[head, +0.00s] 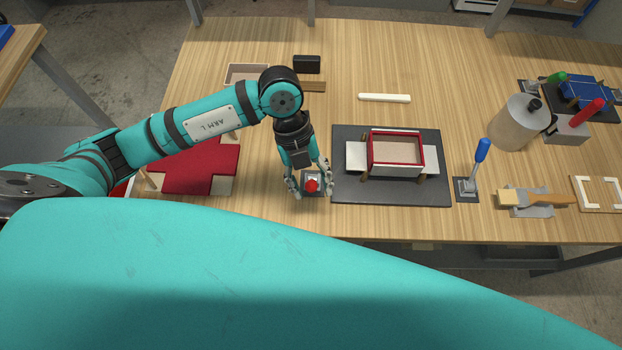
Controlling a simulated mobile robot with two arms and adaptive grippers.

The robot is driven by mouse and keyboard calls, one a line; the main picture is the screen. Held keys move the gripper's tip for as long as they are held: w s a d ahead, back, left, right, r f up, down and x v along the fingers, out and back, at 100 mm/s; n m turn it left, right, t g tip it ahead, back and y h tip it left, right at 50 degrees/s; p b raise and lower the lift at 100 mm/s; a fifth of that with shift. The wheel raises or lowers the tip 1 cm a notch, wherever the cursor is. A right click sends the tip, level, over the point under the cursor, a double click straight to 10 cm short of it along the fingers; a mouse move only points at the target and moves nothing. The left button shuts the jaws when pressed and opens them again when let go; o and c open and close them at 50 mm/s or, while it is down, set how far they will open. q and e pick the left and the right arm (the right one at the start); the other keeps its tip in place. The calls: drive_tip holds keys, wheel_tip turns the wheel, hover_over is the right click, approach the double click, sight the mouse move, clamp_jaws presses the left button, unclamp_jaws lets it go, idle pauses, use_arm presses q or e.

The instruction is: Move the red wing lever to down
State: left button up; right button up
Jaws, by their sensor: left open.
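The red wing lever (312,185) stands on a small dark base plate at the left side of the box former. Its round red knob points up toward the camera, and its shaft is mostly hidden below the knob. My left gripper (311,191) reaches down over it, open, with one finger on each side of the red knob. I cannot tell whether the fingers touch it. The box former (350,193) is a dark mat carrying a red-rimmed box (396,172) with pale side flaps. My right gripper is not in view.
A blue-handled lever (481,152) stands right of the former. A metal cylinder (518,125), a red-handled lever (585,114) and a toggle clamp (525,200) are farther right. Red cut sheet (195,168) lies left. A white bar (384,98) lies behind the former.

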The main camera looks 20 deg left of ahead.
use_arm(q)
clamp_jaws()
idle(0.3)
drive_tip(key=shift+w+d, duration=0.1)
